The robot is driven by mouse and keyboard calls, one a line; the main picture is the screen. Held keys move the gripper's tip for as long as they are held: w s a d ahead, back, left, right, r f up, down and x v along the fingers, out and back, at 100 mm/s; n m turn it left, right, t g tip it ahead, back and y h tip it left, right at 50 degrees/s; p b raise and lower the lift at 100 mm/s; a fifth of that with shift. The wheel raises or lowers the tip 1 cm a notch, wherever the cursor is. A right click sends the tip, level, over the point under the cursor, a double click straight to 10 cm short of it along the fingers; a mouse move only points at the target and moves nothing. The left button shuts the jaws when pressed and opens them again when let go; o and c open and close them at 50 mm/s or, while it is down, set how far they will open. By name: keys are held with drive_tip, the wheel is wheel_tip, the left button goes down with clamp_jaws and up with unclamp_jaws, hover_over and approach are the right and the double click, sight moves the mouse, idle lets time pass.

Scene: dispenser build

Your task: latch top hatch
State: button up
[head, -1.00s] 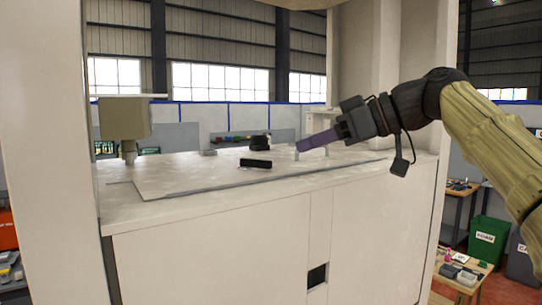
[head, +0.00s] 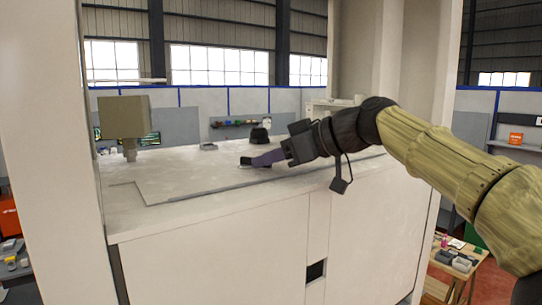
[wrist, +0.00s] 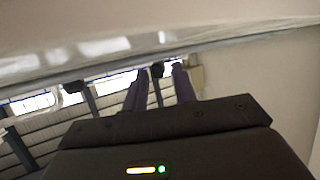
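The top hatch (head: 190,180) is a flat pale panel lying on top of the white cabinet. A small black handle or latch (head: 246,161) sits on it near the middle, partly hidden by my gripper in the head view. My gripper (head: 256,160) reaches in from the right with its purple fingers low over the panel, right at the black piece. Whether they touch it is not clear. In the wrist view the two fingers (wrist: 158,78) stand apart, with a small dark thing (wrist: 157,70) in line with the gap. I cannot tell whether it lies between them.
A black rounded knob (head: 260,136) stands behind the black handle. A beige box on a post (head: 124,118) is at the left, and a small grey piece (head: 208,146) lies at the back. White uprights flank the cabinet top. The panel's left part is clear.

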sight(248, 164)
clamp_jaws()
drive_tip(key=shift+s+a+f+m+t+b, duration=0.15)
drive_tip(key=shift+m+t+b, duration=0.25)
drive_tip(key=shift+b, duration=0.6)
drive_tip(key=shift+s+f+m+t+h+b, duration=0.2)
drive_tip(key=shift+m+t+h+b, duration=0.15)
drive_tip(key=shift+b, duration=0.65)
drive_tip(key=m+t+b, duration=0.1)
drive_tip(key=s+a+m+t+h+b, duration=0.1)
drive_tip(key=b, duration=0.1)
drive_tip(key=shift+r+h, duration=0.1)
drive_tip(key=shift+h, duration=0.15)
drive_tip(key=shift+s+a+r+m+t+h+b, duration=0.15)
drive_tip(key=shift+m+t+h+b, duration=0.15)
drive_tip(key=shift+m+h, duration=0.15)
drive_tip(key=shift+s+a+r+m+t+h+b, duration=0.1)
drive_tip(key=shift+m+t+h+b, duration=0.15)
drive_tip(key=shift+m+h, duration=0.15)
drive_tip(key=shift+a+m+t+h, duration=0.15)
drive_tip(key=shift+m+t+h, duration=0.15)
drive_tip(key=shift+m, duration=0.1)
